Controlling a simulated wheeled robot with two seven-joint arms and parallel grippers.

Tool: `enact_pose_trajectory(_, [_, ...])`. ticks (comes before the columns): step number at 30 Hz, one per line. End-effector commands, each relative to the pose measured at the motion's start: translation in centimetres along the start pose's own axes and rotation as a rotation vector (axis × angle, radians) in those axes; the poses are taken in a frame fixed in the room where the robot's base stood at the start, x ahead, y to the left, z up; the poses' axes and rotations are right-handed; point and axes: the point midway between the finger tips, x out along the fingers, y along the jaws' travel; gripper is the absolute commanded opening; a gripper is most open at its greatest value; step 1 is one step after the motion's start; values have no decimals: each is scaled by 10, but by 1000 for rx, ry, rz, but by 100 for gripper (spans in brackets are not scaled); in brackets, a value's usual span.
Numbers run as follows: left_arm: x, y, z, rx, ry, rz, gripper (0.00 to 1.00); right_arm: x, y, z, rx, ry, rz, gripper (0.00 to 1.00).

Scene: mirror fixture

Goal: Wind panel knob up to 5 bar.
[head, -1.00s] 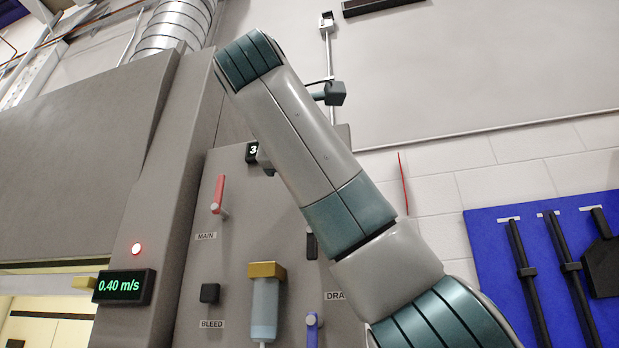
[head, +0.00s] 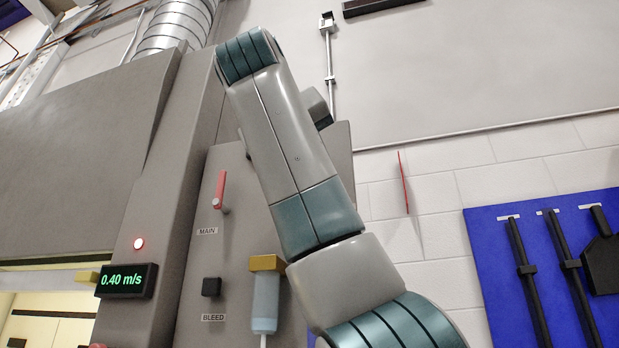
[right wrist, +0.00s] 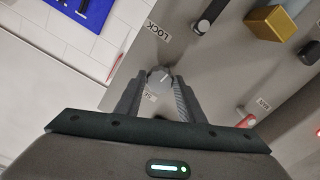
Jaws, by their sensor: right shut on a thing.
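The panel knob (right wrist: 160,78) is a small grey knob with a pale mark on its face. It shows in the right wrist view between the fingertips of my right gripper (right wrist: 158,84), which is shut on it. A partly hidden label (right wrist: 149,96) sits beside it. In the head view my right arm crosses the grey panel (head: 235,200) and hides the knob, the gripper and the panel's number display, so no bar reading shows. My left gripper is in neither current view.
A red lever (head: 220,188) marked MAIN, a black knob (head: 211,287) marked BLEED and a yellow-topped cylinder (head: 265,300) stand out from the panel. A display (head: 125,281) reads 0.40 m/s. A blue tool board (head: 500,270) hangs at right.

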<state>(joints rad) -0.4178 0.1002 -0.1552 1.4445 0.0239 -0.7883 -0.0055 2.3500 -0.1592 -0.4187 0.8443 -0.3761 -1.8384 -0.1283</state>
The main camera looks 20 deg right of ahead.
Motion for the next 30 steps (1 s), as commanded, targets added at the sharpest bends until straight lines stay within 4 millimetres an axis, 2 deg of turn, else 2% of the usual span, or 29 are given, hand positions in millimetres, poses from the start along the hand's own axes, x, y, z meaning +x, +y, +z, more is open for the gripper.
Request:
enact_pose_trajectory(6, [2,0,3,0,2,0,0,0,-4,2,181,-10,-4,13])
enact_pose_trajectory(13, [5,0,7,0,0,0,0,1,-5,2,315,-10,-4,13])
enact_pose_trajectory(23, [5,-1,-8,2,26,-1,0,0,-5,3,378,-10,-3,13])
enact_pose_trajectory(30, [5,0,-7,1,25,0,0,1,-5,3,378,-10,-3,13])
